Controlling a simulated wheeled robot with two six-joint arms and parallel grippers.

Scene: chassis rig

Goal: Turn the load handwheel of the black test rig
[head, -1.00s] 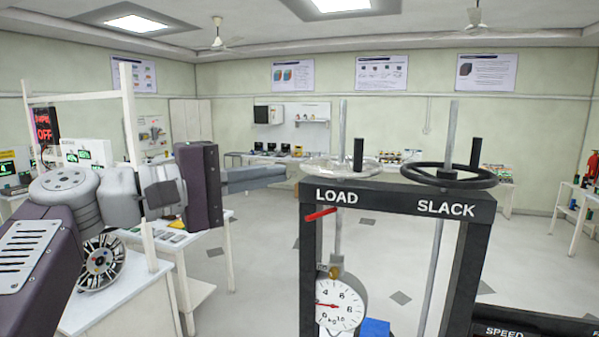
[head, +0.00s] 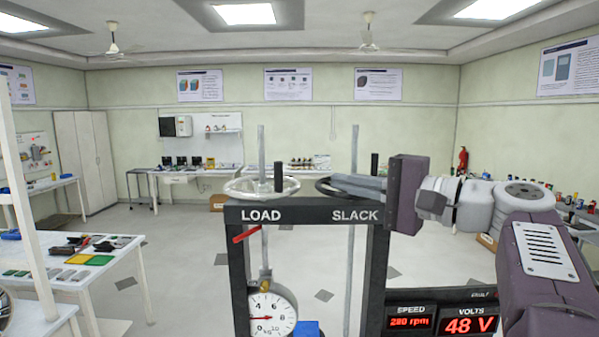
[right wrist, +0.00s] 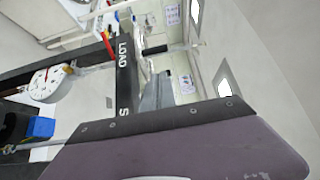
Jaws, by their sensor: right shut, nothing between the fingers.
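The black test rig (head: 300,214) stands in front of me, its top bar marked LOAD and SLACK. The load handwheel (head: 247,190) is a pale metal ring with an upright black handle (head: 278,177), above LOAD on the left. The black slack handwheel (head: 325,186) is partly hidden behind my right gripper (head: 335,180). That gripper is shut and empty, its fingers pointing left at wheel height, to the right of the load handwheel and apart from it. In the right wrist view, the gripper fingers (right wrist: 155,92) show beside the bar (right wrist: 124,75). My left gripper is out of view.
A dial gauge (head: 272,312) hangs below the red lever (head: 245,234). Displays read 280 rpm (head: 409,322) and 48 V (head: 468,325). A white table (head: 80,262) with tools stands at left. Threaded rods (head: 353,150) rise through both wheels.

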